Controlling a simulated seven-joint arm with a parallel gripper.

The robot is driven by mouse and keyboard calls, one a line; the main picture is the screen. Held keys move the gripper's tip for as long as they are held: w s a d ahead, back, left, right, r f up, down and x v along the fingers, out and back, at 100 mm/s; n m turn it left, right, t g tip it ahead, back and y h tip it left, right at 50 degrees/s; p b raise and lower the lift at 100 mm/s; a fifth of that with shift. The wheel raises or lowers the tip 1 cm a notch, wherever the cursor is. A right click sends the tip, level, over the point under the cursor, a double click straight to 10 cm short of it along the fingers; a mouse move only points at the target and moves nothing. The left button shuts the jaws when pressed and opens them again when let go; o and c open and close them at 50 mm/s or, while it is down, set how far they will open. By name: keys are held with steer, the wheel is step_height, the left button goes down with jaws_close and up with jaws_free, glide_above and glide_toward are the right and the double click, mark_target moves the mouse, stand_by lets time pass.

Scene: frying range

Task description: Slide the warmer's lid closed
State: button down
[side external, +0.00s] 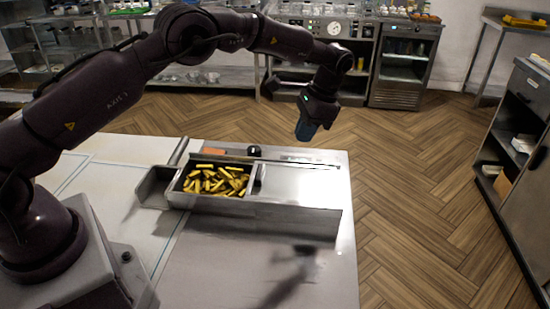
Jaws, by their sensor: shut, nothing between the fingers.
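The warmer (205,203) is a long metal box on the table. Its left part is uncovered and shows several yellow fries (215,181). A flat metal lid (298,184) covers its right part, with a dark handle (259,175) at the lid's left edge. My gripper (304,135) is shut and empty. It hangs in the air above the table's far right side, apart from the lid, pointing down. Its fingertips are small and dark in this view.
A small metal tray (153,190) joins the warmer's left end. A small black object (254,150) and an orange piece (214,152) lie behind the warmer. The table's front part (215,270) is clear apart from my arm's shadow. A steel cabinet (404,65) stands far behind.

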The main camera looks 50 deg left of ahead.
steer(key=d+r+m, duration=0.1)
steer(key=r+m, duration=0.1)
steer(key=m, duration=0.1)
steer(key=y, duration=0.1)
glide_toward(267, 171)
steer(key=shift+m, duration=0.3)
steer(key=f, duration=0.1)
steer(key=w+d+f, duration=0.1)
steer(key=f, duration=0.3)
steer(key=shift+w+d, duration=0.15)
steer(key=shift+d, duration=0.1)
steer(key=shift+s+a, duration=0.75)
steer(key=shift+a, duration=0.05)
steer(key=shift+s+a, duration=0.6)
steer(key=s+a, duration=1.3)
steer(key=shift+s+a, duration=0.2)
